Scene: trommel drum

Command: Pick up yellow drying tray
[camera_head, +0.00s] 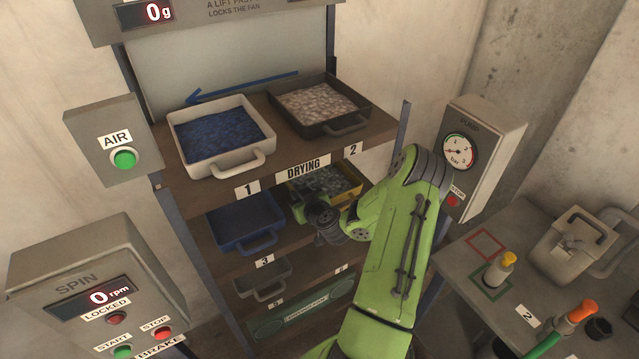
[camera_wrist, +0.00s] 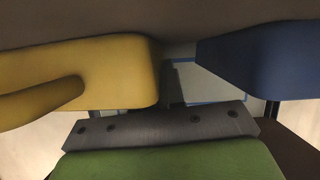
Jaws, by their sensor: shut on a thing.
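The yellow drying tray (camera_head: 352,194) sits on the shelf below the DRYING label, on the right side, with pale grey-green pieces in it. My gripper (camera_head: 318,214) is at the tray's front left and shut on it; the wrist and arm cover part of the tray's front. In the wrist view the yellow tray (camera_wrist: 115,62) fills the left side, with its handle (camera_wrist: 45,98) at the far left. The fingertips and exact contact are not clear there.
A blue tray (camera_head: 240,243) stands left of the yellow one on the same shelf. Above are a white tray (camera_head: 225,165) of blue pieces and a dark tray (camera_head: 325,129) of pale pieces. A grey tray (camera_head: 264,293) is below. A side table (camera_head: 455,265) stands right.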

